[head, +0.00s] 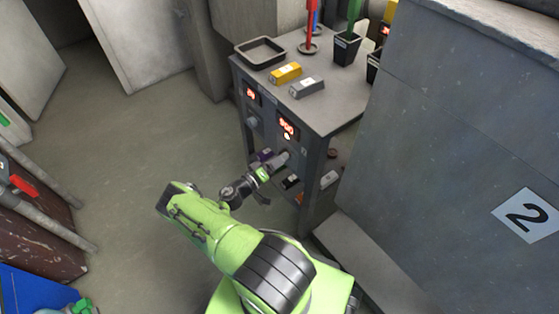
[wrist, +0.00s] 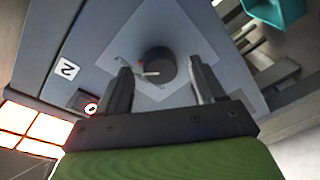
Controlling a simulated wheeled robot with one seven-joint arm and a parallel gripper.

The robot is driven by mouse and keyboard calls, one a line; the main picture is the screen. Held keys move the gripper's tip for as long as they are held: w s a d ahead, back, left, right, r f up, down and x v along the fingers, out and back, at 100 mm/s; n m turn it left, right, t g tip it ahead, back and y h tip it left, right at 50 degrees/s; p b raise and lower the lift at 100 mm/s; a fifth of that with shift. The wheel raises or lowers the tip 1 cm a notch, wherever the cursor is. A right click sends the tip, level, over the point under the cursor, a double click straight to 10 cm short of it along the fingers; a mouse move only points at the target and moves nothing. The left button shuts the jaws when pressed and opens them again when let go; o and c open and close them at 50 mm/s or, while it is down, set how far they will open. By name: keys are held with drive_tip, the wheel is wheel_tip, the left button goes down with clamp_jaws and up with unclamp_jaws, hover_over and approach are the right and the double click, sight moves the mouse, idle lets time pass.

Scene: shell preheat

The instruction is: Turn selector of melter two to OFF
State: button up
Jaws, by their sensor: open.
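The selector of melter two (wrist: 163,65) is a dark round knob with a pale pointer on a light grey plate, seen in the wrist view. A label plate with a 2 (wrist: 66,68) is on the same panel. My gripper (wrist: 162,70) is open, with one finger on either side of the knob in the picture; I see gaps between it and both fingers. I cannot tell whether the fingertips reach around it. In the head view my gripper (head: 283,158) is at the cabinet front below the right lit display (head: 287,128). The knob is not clear there.
The cabinet (head: 325,115) carries a black tray (head: 260,52), a yellow block (head: 285,73), a grey block (head: 307,87) and a dark pot (head: 345,49) on top. A left knob (head: 252,122) sits under the left display (head: 252,95). A tall grey block (head: 450,130) stands close at right.

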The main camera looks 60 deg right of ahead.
drive_tip(key=shift+s+d, duration=0.25)
drive_tip(key=shift+d, duration=0.35)
drive_tip(key=c, duration=1)
drive_tip(key=shift+c, duration=0.2)
drive_tip(key=shift+n, duration=0.3)
drive_tip(key=n+y, duration=0.1)
drive_tip(key=n, duration=0.6)
drive_tip(key=shift+w+r+n, duration=0.1)
drive_tip(key=shift+r+n, duration=0.05)
drive_tip(key=shift+n, duration=0.25)
drive_tip(key=n, duration=0.4)
drive_tip(key=shift+g+y, duration=0.3)
drive_tip(key=shift+y, duration=0.1)
drive_tip(key=shift+w+n+g, duration=0.1)
drive_tip(key=shift+n+g, duration=0.3)
drive_tip(key=shift+n, duration=1.7)
